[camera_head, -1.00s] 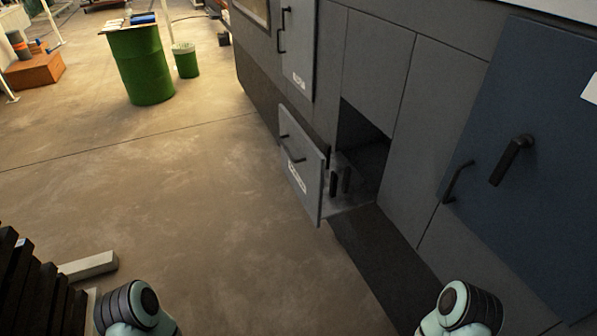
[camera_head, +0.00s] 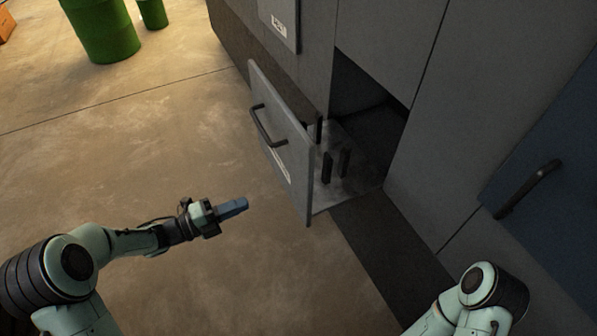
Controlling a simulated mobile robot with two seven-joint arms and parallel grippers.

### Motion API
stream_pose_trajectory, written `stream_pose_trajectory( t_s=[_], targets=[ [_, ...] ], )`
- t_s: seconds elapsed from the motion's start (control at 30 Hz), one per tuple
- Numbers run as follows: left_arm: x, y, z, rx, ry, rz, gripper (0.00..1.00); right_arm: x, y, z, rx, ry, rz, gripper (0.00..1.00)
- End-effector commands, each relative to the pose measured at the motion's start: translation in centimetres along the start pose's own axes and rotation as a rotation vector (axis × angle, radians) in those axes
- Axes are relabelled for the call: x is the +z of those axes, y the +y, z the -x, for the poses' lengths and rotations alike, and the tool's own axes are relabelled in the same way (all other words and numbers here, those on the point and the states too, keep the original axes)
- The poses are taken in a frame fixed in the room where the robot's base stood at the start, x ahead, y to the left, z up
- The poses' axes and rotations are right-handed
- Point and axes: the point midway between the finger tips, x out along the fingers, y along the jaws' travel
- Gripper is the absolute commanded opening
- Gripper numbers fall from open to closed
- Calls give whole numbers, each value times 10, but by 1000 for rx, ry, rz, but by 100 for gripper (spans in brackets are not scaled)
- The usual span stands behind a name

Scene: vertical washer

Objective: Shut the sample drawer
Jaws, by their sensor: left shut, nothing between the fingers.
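The sample drawer (camera_head: 283,150) stands pulled out from the grey machine, low down. Its front panel carries a dark bar handle (camera_head: 262,127) and a white label. Behind the panel, dark upright pieces (camera_head: 334,165) stand on the drawer floor, and the opening above is dark inside. My left gripper (camera_head: 236,207) is shut and empty, to the left of the drawer front and apart from it, pointing toward it. My right arm shows at the bottom right; its gripper is out of view.
The grey machine wall (camera_head: 400,40) rises on the right, with a blue panel and its dark handle (camera_head: 528,187). A green barrel (camera_head: 100,28) stands at the far upper left. The concrete floor left of the drawer is clear.

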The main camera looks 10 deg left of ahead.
Motion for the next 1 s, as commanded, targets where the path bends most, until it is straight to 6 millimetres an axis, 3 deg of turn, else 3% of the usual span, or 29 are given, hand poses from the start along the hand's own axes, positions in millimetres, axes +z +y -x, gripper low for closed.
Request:
stream_pose_trajectory(
  t_s=[0.13, 0.27, 0.7, 1.0],
  targets=[
    [-4, -4, -5, -2, 29, -45, 0, 0, 0, -1, 0, -1, 0, 68],
    [-5, -5, -25, -3, 31, -42, 0, 1, 0, 0, 0, -1, 0, 68],
    [-7, -4, -114, -2, 28, -37, 0, 2, 0, 2, 1, -5, -1, 68],
    [-7, -3, -138, -1, 25, -36, 0, 3, 0, 3, 1, -7, -1, 68]
  ],
)
